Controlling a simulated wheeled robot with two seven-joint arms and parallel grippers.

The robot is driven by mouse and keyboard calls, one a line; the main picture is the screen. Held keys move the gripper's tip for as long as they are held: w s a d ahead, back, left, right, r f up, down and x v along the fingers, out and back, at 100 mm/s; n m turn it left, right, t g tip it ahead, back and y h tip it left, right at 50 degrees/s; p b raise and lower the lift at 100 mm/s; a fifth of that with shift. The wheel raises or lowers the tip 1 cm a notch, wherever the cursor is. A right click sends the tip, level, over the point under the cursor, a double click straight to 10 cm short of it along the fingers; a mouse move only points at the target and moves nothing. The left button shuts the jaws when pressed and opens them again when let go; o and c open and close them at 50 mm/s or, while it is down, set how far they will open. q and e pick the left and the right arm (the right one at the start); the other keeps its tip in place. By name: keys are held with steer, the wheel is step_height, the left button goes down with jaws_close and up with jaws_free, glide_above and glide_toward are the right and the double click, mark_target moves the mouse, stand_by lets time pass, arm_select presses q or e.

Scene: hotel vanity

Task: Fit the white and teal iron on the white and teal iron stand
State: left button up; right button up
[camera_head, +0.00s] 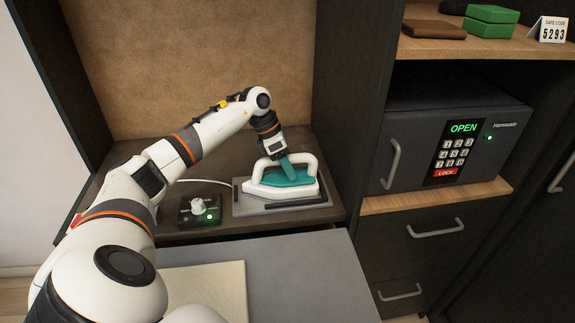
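The white and teal iron (290,178) is in the niche at the back, level over the grey iron stand (246,205). It has a white handle loop and a teal body. I cannot tell whether it is fully seated on the stand. My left gripper (286,165) reaches down from above at the iron's handle. A teal piece shows at the fingertips, overlapping the handle. The fingers are too small and covered to tell whether they are closed on it. My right gripper is not in view.
A black control box (200,212) with a white knob and green light stands left of the stand, and a white cable runs behind it. A dark cabinet wall bounds the right side. A safe (455,142) reading OPEN sits further right. A grey board (310,270) lies in front.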

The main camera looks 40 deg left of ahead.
mark_target(270, 177)
arm_select(q)
steer(key=shift+f, duration=0.15)
steer(key=b+v, duration=0.1)
steer(key=v, duration=1.1)
steer(key=shift+b, duration=0.35)
